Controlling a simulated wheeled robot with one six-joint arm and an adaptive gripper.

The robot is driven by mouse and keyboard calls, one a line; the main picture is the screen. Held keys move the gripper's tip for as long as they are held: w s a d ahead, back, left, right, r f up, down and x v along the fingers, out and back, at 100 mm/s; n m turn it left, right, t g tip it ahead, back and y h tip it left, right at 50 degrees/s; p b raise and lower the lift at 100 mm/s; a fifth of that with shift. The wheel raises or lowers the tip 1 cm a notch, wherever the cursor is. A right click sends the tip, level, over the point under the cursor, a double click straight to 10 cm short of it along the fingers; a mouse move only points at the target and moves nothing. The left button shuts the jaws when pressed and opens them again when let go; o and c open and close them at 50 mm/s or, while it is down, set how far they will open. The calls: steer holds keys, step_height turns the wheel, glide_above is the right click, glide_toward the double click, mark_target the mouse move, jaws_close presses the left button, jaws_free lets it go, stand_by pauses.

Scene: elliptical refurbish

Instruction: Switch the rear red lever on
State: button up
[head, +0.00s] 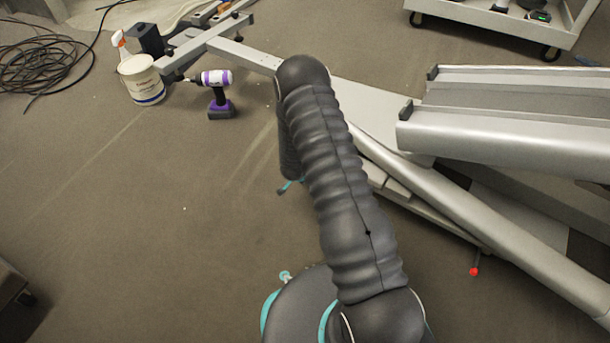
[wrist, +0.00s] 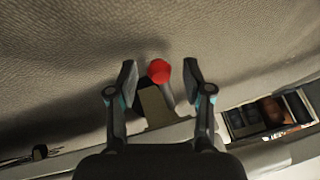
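In the wrist view, a lever with a red knob (wrist: 158,71) stands between the two fingers of my gripper (wrist: 160,77). The fingers are apart, with a gap visible on both sides of the knob, so the gripper is open. The knob's short dark stem runs down beside a beige plate. In the head view, a red-tipped lever (head: 475,271) hangs below the grey machine frame (head: 430,200) at the lower right. I cannot tell whether it is the same lever. My gripper (head: 290,187) is mostly hidden behind my arm there, with only a small teal and dark part showing.
A purple and white drill (head: 219,95), a white bucket (head: 142,80) and a spray bottle (head: 120,45) stand at upper left. A black cable coil (head: 45,65) lies farther left. A white cart (head: 500,22) is at upper right. The left floor is mostly clear.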

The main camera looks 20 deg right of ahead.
steer(key=shift+r, duration=0.1)
steer(key=v, duration=1.2)
stand_by(0.4)
steer(key=s+a+f+n+g+y, duration=0.2)
steer(key=s+a+n+g+y, duration=0.1)
steer(key=s+a, duration=0.3)
steer(key=s+a+r+n+g+y+p, duration=0.1)
steer(key=s+a+r+n+g+y, duration=0.15)
steer(key=s+r, duration=0.45)
steer(key=s+d+r+n+t+p, duration=0.2)
steer(key=s+r, duration=0.3)
steer(key=r, duration=1)
steer(key=s+d+r+n+t+h+p, duration=0.1)
steer(key=s+r, duration=0.5)
steer(key=r, duration=1)
steer(key=s+d+r+n+t+h+p, duration=0.1)
steer(key=s+r+n+p, duration=0.3)
steer(key=r, duration=1.2)
steer(key=shift+s+d+t+p, duration=0.65)
steer(key=shift+s+d+t, duration=0.2)
steer(key=shift+s, duration=0.2)
